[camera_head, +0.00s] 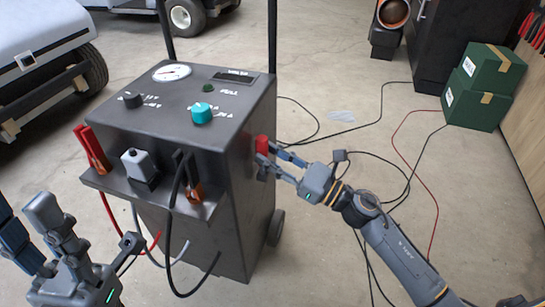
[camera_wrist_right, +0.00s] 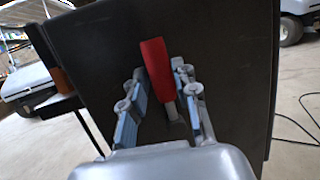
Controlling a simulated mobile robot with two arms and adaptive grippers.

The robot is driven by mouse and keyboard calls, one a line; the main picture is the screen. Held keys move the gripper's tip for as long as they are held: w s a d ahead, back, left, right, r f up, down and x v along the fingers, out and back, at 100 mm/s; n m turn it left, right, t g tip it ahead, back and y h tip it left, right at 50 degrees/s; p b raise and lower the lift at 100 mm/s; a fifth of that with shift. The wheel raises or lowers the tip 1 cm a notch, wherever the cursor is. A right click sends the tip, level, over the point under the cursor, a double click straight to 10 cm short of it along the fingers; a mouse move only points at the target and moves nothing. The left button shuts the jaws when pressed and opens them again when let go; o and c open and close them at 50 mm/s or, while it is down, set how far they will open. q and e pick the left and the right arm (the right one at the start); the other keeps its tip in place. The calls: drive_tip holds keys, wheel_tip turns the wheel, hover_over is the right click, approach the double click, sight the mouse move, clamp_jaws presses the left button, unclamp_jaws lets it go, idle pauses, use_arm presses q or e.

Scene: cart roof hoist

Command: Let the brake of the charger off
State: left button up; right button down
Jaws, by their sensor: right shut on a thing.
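The charger (camera_head: 235,170) is a dark grey cabinet on wheels in the middle of the head view. Its red brake lever (camera_head: 262,144) sticks out from the cabinet's right side. In the right wrist view the red lever (camera_wrist_right: 156,68) stands nearly upright, tilted slightly, against the dark side panel. My right gripper (camera_head: 265,160) is shut on the lever, with a finger on either side of it. My left gripper (camera_head: 28,215) is open and empty at the lower left, apart from the charger's front.
A red clamp (camera_head: 93,149) and a black clamp (camera_head: 187,178) with hanging cables sit on the front shelf. Cables lie on the floor at right. Green boxes (camera_head: 482,87) stand at the far right, a cart (camera_head: 40,45) at the left.

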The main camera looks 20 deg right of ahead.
drive_tip(key=shift+f, duration=0.1)
drive_tip(key=c, duration=1)
unclamp_jaws()
drive_tip(key=v, duration=1.2)
